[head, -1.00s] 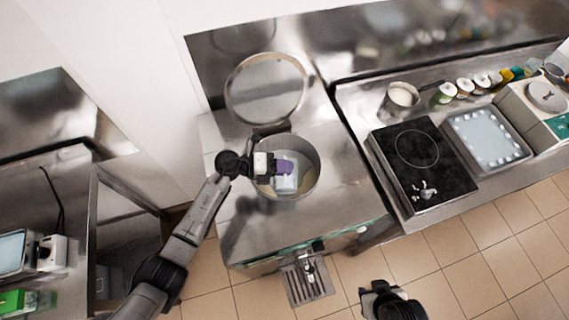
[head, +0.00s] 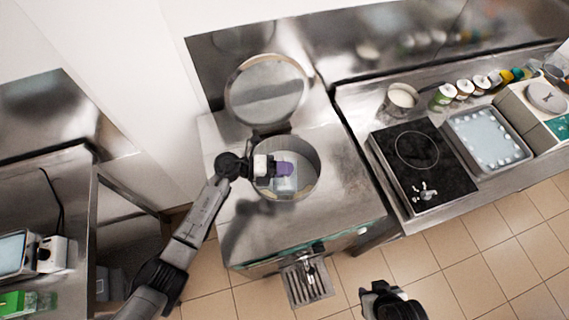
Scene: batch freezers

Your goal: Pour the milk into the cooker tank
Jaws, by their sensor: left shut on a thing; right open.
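The cooker tank (head: 308,160) is a round steel well in the top of the machine, with its round lid (head: 268,92) raised behind it. I cannot clearly make out a stream of milk. My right gripper (head: 385,296) is at the bottom edge, over the floor, away from the tank; its fingers are hardly visible.
A black hob (head: 422,165) stands on the right counter, with a tray of white pieces (head: 487,139) beside it. A steel pot (head: 401,98) and several small jars stand behind. A drip tray (head: 307,281) sticks out from the machine's front.

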